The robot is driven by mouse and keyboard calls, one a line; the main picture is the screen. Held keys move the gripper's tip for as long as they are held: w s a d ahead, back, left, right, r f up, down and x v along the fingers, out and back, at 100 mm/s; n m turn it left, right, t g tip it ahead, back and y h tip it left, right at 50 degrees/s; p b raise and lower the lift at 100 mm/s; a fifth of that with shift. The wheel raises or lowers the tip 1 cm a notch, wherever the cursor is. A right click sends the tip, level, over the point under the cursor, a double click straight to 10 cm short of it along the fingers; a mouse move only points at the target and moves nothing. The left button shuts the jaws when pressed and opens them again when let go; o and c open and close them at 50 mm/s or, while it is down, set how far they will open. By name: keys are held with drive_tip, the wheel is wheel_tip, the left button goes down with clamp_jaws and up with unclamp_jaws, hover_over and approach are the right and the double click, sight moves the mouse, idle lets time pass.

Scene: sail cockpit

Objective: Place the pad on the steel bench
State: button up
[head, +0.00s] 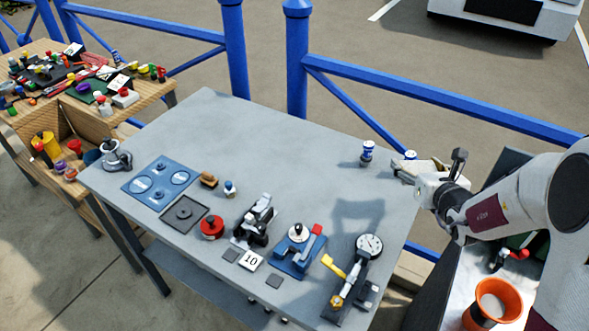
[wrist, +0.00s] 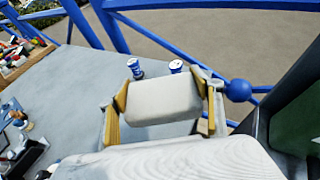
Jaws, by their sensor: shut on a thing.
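My gripper (head: 405,166) is at the right end of the grey metal-looking bench (head: 280,135), above or just past its edge. In the wrist view its two yellow-lined fingers (wrist: 164,100) stand either side of a pale, rounded block, which looks like the pad (wrist: 165,102), and are shut on it. The block spans the space between the fingers. In the head view the pad cannot be made out clearly from the gripper. I cannot tell its height over the bench.
A blue-and-white can (head: 367,152) stands near the gripper; a second one (wrist: 177,66) shows beyond the pad. A dial gauge (head: 369,245), blue fixture (head: 290,262) and blue plate (head: 160,181) line the front. The bench's middle and back are clear. Blue railings (head: 440,95) run behind.

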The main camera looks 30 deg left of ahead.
drive_tip(key=s+a+f+n+g+y, duration=0.1)
drive_tip(key=s+a+n+y, duration=0.1)
drive_tip(key=a, duration=0.7)
drive_tip(key=s+a+f+n+g+y, duration=0.1)
drive_tip(key=s+a+g, duration=0.1)
drive_tip(key=a, duration=0.7)
drive_tip(key=n+g+y, duration=0.2)
drive_tip(key=n+g, duration=0.1)
drive_tip(key=n, duration=0.1)
hover_over(274, 179)
drive_tip(key=shift+r, duration=0.1)
drive_tip(key=shift+f, duration=3.15)
drive_tip(key=shift+f, duration=0.1)
drive_tip(key=shift+f, duration=1.75)
drive_tip(key=shift+f, duration=0.15)
